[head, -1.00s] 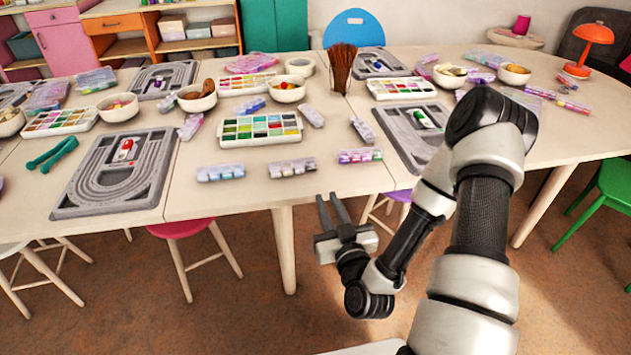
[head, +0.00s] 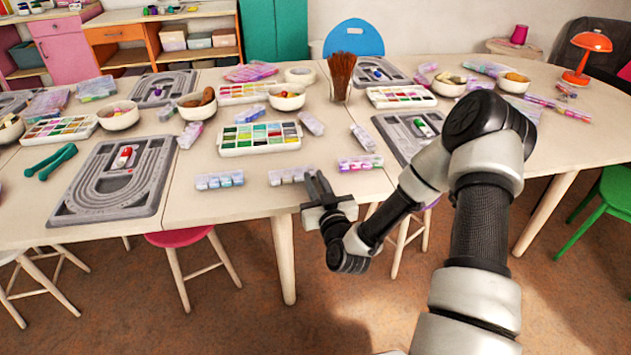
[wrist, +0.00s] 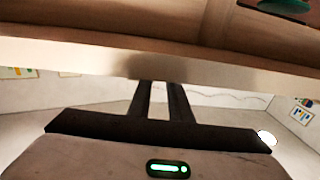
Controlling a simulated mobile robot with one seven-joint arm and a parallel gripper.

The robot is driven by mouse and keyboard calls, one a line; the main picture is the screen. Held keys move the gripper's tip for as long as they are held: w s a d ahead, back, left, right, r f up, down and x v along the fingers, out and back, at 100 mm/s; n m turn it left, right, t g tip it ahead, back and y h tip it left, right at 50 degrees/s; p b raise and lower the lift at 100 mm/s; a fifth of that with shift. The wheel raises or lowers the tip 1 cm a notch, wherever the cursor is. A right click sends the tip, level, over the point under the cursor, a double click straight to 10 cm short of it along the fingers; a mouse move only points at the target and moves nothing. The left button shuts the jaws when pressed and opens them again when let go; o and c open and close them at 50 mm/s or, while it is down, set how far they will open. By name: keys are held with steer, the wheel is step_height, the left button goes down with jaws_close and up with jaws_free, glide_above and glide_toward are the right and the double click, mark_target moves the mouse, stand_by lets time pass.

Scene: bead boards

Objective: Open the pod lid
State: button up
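Several small bead pods with clear lids and compartments lie along the table's front edge. One pod with blue and purple beads (head: 219,180) is at the left, one with pale beads (head: 289,177) is in the middle, and one with pink and purple beads (head: 360,163) is at the right. Their lids look shut, but they are small here. My gripper (head: 318,178) is at the table's front edge, just right of and in front of the middle pod. In the wrist view its two fingers (wrist: 161,88) stand a little apart with nothing between them. No pod shows there.
The table (head: 250,200) front edge is right by my fingers; in the wrist view the table edge (wrist: 160,62) crosses above them. Behind the pods are a bead palette (head: 260,138) and grey bead boards (head: 120,185). A pink stool (head: 180,236) stands below.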

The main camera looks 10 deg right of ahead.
jaws_close()
